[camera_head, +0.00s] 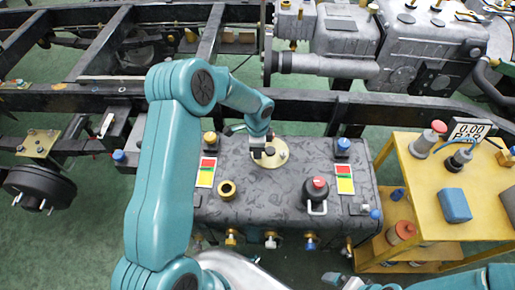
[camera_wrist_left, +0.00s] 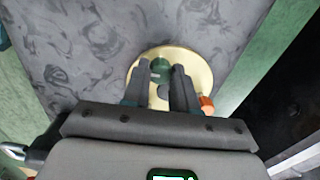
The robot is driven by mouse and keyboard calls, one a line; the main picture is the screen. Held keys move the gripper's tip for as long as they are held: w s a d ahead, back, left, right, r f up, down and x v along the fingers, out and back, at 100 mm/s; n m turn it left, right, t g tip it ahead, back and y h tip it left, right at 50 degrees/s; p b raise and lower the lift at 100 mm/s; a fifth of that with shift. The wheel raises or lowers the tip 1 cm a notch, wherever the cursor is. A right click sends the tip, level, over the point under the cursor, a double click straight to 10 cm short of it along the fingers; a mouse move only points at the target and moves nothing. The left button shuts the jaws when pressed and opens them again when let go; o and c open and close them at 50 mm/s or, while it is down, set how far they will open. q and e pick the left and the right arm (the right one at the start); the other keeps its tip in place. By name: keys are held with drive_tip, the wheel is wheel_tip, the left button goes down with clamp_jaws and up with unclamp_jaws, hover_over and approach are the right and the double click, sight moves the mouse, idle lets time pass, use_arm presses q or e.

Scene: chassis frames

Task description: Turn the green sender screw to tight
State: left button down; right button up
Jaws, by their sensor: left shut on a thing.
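My left gripper (camera_head: 265,152) reaches down from above onto the round cream plate (camera_head: 275,160) on top of the dark grey tank (camera_head: 240,185). In the left wrist view the two dark fingers (camera_wrist_left: 162,82) stand over the cream plate (camera_wrist_left: 201,64) and are shut on the green screw (camera_wrist_left: 160,66), whose green top shows between and just beyond them. The fingers hide much of the screw, so how far it is turned cannot be told. A small orange part (camera_wrist_left: 207,103) sits at the plate's right edge. My right gripper does not show.
A yellow cart (camera_head: 420,185) carries a blue block (camera_head: 455,205) at right. The black chassis rail (camera_head: 400,108) runs behind.

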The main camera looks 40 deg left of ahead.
use_arm(q)
drive_tip(key=shift+m, duration=0.4)
drive_tip(key=c, duration=0.9)
unclamp_jaws()
drive_tip(key=shift+r, duration=0.15)
wheel_tip(320, 180, up, 16)
drive_tip(key=shift+r+p, duration=0.1)
drive_tip(key=shift+p, duration=0.3)
drive_tip(key=shift+s, duration=0.1)
